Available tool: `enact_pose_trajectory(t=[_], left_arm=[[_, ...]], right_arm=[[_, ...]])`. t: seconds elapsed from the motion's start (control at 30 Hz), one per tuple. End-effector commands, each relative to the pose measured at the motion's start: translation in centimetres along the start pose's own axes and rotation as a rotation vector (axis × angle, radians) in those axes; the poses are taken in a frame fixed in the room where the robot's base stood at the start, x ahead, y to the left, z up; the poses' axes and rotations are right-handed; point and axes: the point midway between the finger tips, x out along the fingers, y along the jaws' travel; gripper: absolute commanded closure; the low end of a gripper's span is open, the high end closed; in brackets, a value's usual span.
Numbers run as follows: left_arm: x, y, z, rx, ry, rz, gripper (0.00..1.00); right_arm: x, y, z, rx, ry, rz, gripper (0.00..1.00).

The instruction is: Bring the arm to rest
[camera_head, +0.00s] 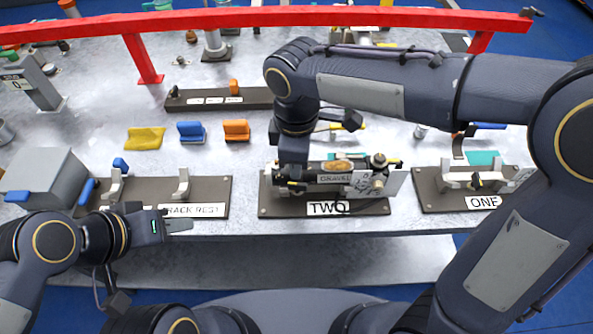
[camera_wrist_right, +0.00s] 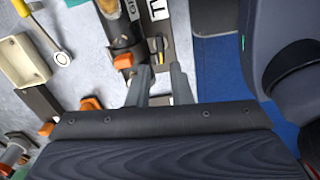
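My right arm reaches in from the right and bends down over the station marked TWO (camera_head: 327,208). A dark damper with a label reading GRAVEL (camera_head: 336,180) lies across that station. My right gripper (camera_head: 292,186) is low at the damper's left end, partly hidden by its own wrist. In the right wrist view its two grey fingers (camera_wrist_right: 158,82) stand apart with no object visible between them. My left gripper (camera_head: 188,226) is low at the front left, just in front of the rack rest (camera_head: 222,190). Its fingers show side-on, so their gap is hidden.
Station ONE (camera_head: 430,205) stands to the right, partly behind my right arm. A grey box (camera_head: 45,172) is at the left. Yellow, blue (camera_head: 191,130) and orange (camera_head: 236,129) pieces lie behind. A red rail (camera_head: 200,20) crosses the back. The front shelf (camera_head: 330,262) is clear.

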Motion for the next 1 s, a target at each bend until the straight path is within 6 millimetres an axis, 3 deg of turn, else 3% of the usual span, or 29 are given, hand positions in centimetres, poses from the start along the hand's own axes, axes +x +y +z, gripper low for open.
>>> enact_pose_trajectory(t=[0.2,0.73,0.87,1.0], left_arm=[[0.0,0.0,0.0,0.0,0.0,0.0,0.64],[0.0,0.0,0.0,0.0,0.0,0.0,0.64],[0.0,0.0,0.0,0.0,0.0,0.0,0.64],[0.0,0.0,0.0,0.0,0.0,0.0,0.64]], right_arm=[[-1.4,0.0,0.0,-0.001,0.0,0.0,0.81],[-1.5,0.0,0.4,0.015,0.006,0.0,0.81],[-2.4,0.0,3.4,0.143,0.06,0.004,0.81],[-3.2,-1.1,9.5,0.442,0.18,0.008,0.81]])
